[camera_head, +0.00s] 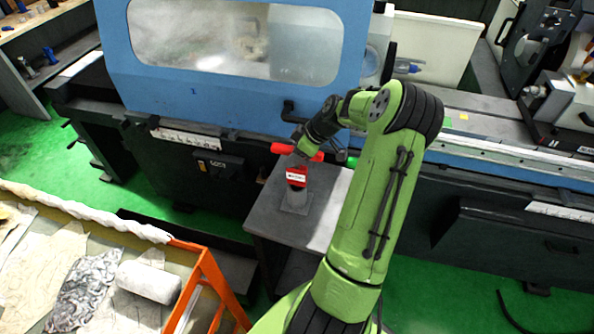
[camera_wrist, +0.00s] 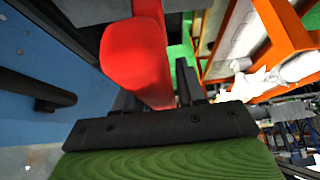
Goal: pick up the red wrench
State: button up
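A red bar-like piece, which looks like the red wrench (camera_head: 283,149), shows at my gripper (camera_head: 306,151) in the head view, with red on both sides of it. Above the grey stand, my gripper covers the middle of this red. In the wrist view a large rounded red piece (camera_wrist: 137,55) fills the upper middle, very close to the camera. It reaches down behind the black gripper body (camera_wrist: 160,125). The fingertips are not clearly visible, so I cannot tell whether they are open or closed on the red piece.
A grey stand (camera_head: 265,215) below holds a grey cylinder (camera_head: 296,198) with a red labelled top (camera_head: 296,177). Behind is the blue grinder cover (camera_head: 230,95) with a window. An orange-framed table (camera_head: 208,270) with paper stands at lower left. Green floor (camera_head: 440,295) is open at lower right.

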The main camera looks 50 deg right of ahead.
grip_shut()
jog(key=shift+d, duration=0.1)
